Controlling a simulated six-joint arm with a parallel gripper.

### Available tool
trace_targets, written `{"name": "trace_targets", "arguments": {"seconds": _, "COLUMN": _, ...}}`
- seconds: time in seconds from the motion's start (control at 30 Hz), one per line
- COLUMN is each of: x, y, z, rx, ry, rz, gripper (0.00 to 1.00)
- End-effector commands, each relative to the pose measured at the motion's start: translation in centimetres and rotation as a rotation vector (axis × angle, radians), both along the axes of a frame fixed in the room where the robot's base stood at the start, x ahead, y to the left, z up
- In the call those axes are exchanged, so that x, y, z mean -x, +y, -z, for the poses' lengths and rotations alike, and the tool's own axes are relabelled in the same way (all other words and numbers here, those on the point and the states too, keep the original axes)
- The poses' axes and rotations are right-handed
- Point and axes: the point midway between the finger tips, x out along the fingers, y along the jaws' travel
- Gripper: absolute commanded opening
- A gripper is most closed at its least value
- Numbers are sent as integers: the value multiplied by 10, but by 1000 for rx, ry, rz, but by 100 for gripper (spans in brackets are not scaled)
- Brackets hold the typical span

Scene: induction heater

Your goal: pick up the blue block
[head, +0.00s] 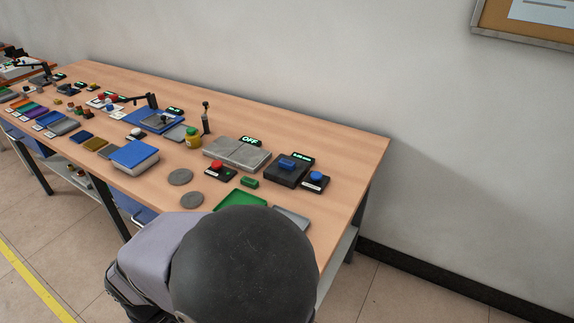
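A small blue block (287,163) lies on top of a black, box-shaped unit (283,177) near the right end of the table. A small lit green display (303,156) stands behind that unit; its text is too small to read. A round blue button (316,176) on a dark base sits just right of the unit and is apart from the block. My gripper is not in view. A large dark rounded part and a grey link, which seem to be my arm, fill the bottom middle and cover the table's front edge there.
Left of the black unit are a grey slab pair (236,153) with an "OFF" display (250,141), a red button (216,165) and a green block (250,183). A green tray (240,198) and grey plate (293,216) lie in front. The table's right end (358,165) is clear.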

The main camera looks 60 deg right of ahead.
Motion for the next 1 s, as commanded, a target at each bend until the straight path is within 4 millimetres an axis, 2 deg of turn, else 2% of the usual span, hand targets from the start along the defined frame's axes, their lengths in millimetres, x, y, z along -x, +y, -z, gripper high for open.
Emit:
{"name": "trace_targets", "arguments": {"seconds": 0.47, "x": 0, "y": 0, "z": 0, "rx": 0, "ry": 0, "rz": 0, "gripper": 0}}
{"name": "trace_targets", "arguments": {"seconds": 0.73, "x": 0, "y": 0, "z": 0, "rx": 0, "ry": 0, "rz": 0, "gripper": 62}}
{"name": "trace_targets", "arguments": {"seconds": 1.0, "x": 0, "y": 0, "z": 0, "rx": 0, "ry": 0, "rz": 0, "gripper": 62}}
